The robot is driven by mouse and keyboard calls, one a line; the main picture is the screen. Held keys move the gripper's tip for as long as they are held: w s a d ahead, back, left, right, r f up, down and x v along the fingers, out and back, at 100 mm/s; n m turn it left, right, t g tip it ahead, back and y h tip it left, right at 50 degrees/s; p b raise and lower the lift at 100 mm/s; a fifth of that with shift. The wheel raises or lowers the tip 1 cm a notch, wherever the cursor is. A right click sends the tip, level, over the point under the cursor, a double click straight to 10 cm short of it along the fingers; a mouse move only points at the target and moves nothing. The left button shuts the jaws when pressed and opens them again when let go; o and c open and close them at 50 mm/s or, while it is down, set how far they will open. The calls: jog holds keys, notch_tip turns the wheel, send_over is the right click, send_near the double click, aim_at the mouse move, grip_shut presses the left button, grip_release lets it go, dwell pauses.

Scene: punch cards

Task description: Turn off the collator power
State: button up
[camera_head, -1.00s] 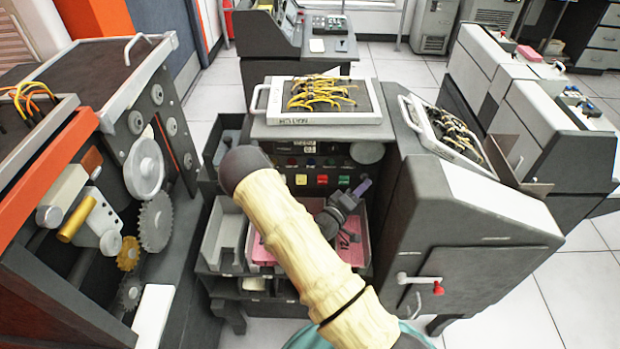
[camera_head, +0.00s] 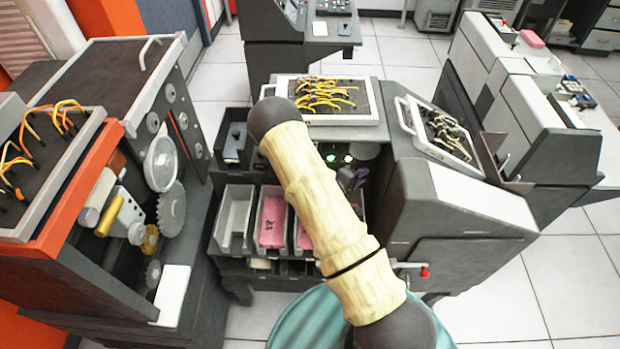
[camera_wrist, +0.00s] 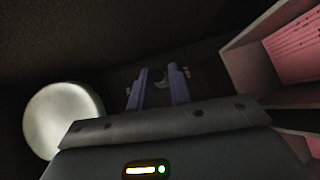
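The collator (camera_head: 460,205) is the dark grey machine in the middle of the head view, with a wired plugboard on top. Its front panel is mostly hidden by my arm; a green light (camera_head: 331,157) and a whitish light (camera_head: 348,158) show beside the arm. My gripper (camera_head: 352,180) is at the panel, partly hidden by my arm. In the wrist view its two purple fingers (camera_wrist: 157,90) stand apart, with a small dark round part of the panel (camera_wrist: 159,77) beyond and between them. Contact cannot be told. I cannot identify the power switch.
A pale round disc (camera_wrist: 62,118) is left of the fingers in the wrist view. Card bins with pink cards (camera_head: 272,222) sit below the panel. An orange-trimmed machine with gears (camera_head: 171,207) stands close on the left. Open tiled floor (camera_head: 500,300) lies at the right.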

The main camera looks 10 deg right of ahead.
jog(key=s+a+r+m+g+y, duration=0.1)
jog(key=s+a+r+y, duration=0.1)
jog(key=a+r+y, duration=0.55)
jog(key=s+a+r+m+y, duration=0.15)
jog(key=a+r, duration=0.35)
jog(key=a, duration=0.6)
jog(key=s+r+m+g+y, duration=0.2)
jog(key=s+r+y, duration=0.2)
jog(key=s, duration=0.5)
jog(key=shift+a+r+g, duration=0.2)
jog(key=shift+r+g, duration=0.2)
dwell(0.5)
